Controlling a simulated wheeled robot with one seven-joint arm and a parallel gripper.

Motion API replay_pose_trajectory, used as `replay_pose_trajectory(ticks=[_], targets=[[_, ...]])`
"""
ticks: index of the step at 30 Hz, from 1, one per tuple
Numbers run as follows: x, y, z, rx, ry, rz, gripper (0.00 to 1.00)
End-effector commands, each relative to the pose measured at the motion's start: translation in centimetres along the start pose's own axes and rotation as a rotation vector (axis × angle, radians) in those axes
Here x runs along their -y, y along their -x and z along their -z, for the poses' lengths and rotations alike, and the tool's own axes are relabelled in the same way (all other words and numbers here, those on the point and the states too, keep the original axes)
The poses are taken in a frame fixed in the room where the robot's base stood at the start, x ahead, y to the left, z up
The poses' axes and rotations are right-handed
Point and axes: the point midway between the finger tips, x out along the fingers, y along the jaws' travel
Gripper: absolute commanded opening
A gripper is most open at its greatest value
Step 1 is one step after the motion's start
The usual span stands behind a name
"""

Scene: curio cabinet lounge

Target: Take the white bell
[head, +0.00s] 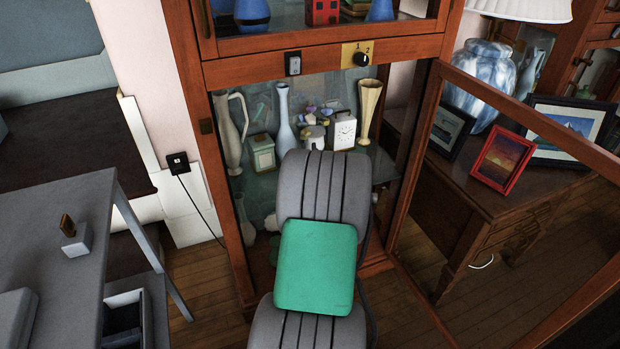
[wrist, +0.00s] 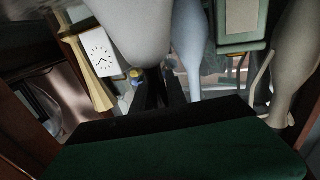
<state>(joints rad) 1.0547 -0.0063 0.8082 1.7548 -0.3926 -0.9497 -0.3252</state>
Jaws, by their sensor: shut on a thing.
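The white bell (wrist: 138,28) looms large and pale at the top middle of the wrist view, between a clock and a pale blue vase. My gripper (wrist: 155,88) is shut on it, with the dark fingers against its near edge. In the head view a small white shape, likely the bell (head: 314,132), shows just above my arm. I cannot tell whether the bell touches the shelf.
The cabinet's glass door (head: 500,200) is open at right. The cabinet frame (head: 222,200) bounds the left.

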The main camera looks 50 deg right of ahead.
Motion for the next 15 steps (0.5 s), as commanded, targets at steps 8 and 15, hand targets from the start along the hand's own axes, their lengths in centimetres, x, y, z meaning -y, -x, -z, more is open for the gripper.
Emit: replay_pose_trajectory(ticks=[8,15], targets=[[0.0,0.0,0.1,-0.001,0.000,0.000,0.00],[0.0,-0.1,1.4,-0.003,0.000,0.000,0.00]])
